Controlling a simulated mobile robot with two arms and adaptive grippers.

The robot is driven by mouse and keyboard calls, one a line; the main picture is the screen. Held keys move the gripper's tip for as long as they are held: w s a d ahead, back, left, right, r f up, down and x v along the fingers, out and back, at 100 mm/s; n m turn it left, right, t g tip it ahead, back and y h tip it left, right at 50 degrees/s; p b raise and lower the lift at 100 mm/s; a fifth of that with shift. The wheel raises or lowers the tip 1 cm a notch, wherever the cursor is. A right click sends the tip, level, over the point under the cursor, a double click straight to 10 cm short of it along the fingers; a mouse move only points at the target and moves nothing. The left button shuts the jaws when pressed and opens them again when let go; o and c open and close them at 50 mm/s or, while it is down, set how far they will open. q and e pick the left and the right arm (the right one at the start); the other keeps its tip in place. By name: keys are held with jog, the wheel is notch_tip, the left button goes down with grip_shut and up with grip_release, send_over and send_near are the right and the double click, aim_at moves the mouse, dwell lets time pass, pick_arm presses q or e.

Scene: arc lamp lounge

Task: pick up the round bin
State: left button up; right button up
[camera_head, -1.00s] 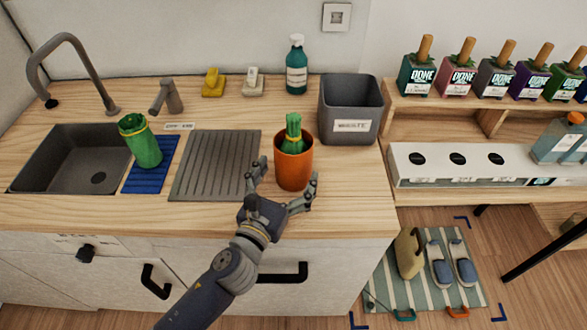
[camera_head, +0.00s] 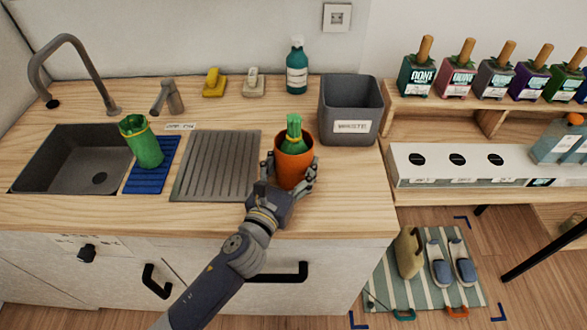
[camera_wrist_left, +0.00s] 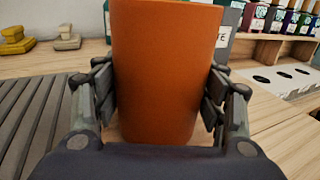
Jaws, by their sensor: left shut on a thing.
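The round bin (camera_head: 291,171) is an orange tapered pot on the wooden counter, near its front edge. A green bundle with a yellow band (camera_head: 294,138) stands up out of it. My left gripper (camera_head: 293,180) is shut on the bin, with a finger on each side of its wall. In the left wrist view the bin (camera_wrist_left: 165,75) fills the middle, upright between the two fingers (camera_wrist_left: 162,100). My right gripper is not in view.
A grey square bin with a white label (camera_head: 350,100) stands just behind and right. A ribbed grey drainboard (camera_head: 215,165) lies left, then a blue mat (camera_head: 150,178) with a green container (camera_head: 143,142) and the sink (camera_head: 70,160). A soap bottle (camera_head: 297,70) stands at the back.

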aim_at(288, 166)
pick_arm(q)
jog(key=shift+r, duration=0.15)
jog(key=shift+r, duration=0.5)
jog(key=shift+s+r+p, duration=0.2)
jog(key=shift+r+p, duration=0.05)
jog(key=shift+r, duration=0.35)
jog(key=shift+s+r+p, duration=0.2)
jog(key=shift+r, duration=0.35)
jog(key=s+r+b, duration=0.1)
jog(key=s+b, duration=0.1)
jog(key=s, duration=1.3)
jog(key=shift+r, duration=0.3)
